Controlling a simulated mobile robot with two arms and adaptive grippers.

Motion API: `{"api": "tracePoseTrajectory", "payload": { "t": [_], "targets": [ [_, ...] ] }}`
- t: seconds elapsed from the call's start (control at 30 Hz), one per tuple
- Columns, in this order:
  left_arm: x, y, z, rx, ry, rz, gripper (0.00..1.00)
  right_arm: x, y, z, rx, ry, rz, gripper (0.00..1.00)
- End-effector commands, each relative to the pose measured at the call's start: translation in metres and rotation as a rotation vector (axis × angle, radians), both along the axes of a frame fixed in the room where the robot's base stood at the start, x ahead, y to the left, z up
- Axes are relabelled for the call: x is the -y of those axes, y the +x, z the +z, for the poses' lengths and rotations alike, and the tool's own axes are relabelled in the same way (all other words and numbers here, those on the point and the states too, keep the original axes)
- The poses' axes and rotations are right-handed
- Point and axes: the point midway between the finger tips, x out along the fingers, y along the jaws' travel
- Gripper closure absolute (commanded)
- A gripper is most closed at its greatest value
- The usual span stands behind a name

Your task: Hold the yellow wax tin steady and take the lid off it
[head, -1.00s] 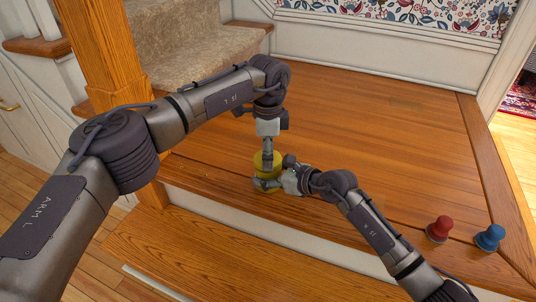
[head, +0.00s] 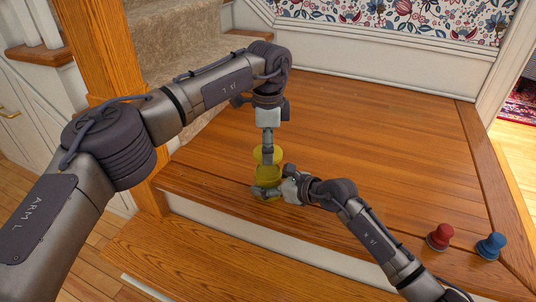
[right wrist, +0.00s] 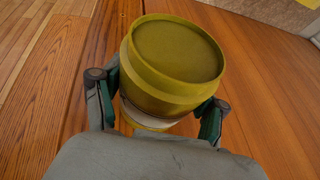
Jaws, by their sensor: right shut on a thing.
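The yellow wax tin (head: 268,177) stands upright near the front edge of the wooden landing. My right gripper (head: 267,191) is shut around its lower body from the right. The right wrist view shows the tin (right wrist: 172,58) between both fingers, with a raised rim, a recessed olive top and a pale band lower down. The fingers partly hide the lid, and the exact gap to the tin is hard to judge.
A red knob-shaped piece (head: 440,236) and a blue one (head: 490,245) stand at the landing's right front. A wooden post (head: 108,50) and carpeted stairs (head: 185,50) are at the left and back. The landing's middle and back are clear.

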Motion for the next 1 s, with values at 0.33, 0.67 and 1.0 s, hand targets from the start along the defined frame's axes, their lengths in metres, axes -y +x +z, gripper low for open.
{"api": "tracePoseTrajectory", "payload": {
  "t": [0.33,0.67,1.0],
  "targets": [
    [0.0,0.0,0.008,0.0,-0.001,-0.001,0.66,0.0,0.0,0.0,-0.001,0.001,0.001,0.18],
    [0.001,0.0,0.007,0.0,-0.001,-0.001,0.66,0.0,0.0,0.0,-0.001,-0.001,0.0,0.0],
    [0.001,0.0,0.007,0.0,-0.001,-0.001,0.66,0.02,-0.014,0.008,0.0,-0.003,-0.001,0.0]
  ]
}}
